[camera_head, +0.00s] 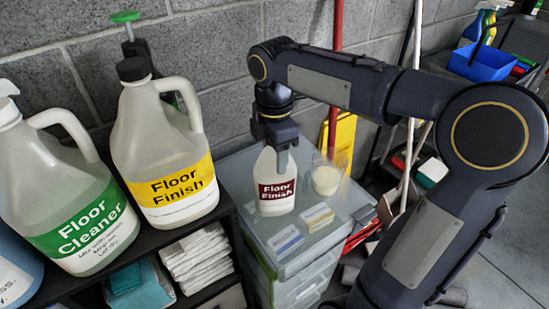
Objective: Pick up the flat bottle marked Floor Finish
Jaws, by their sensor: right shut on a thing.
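The flat bottle (275,197) is whitish with a dark red label reading Floor Finish. It is upright over the clear plastic drawer unit (285,265); I cannot tell whether its base touches the top. My right gripper (276,150) points down and is shut on the bottle's top, hiding its cap and neck. A larger jug (160,130) with a yellow Floor Finish label stands on the dark shelf to the left. My left gripper is not in view.
A Floor Cleaner jug (75,215) with a green label stands left on the shelf. A whitish cup (326,179) and two small boxes (286,241) (316,217) sit near the bottle. A red pole (337,40) and a yellow sign (345,140) stand behind.

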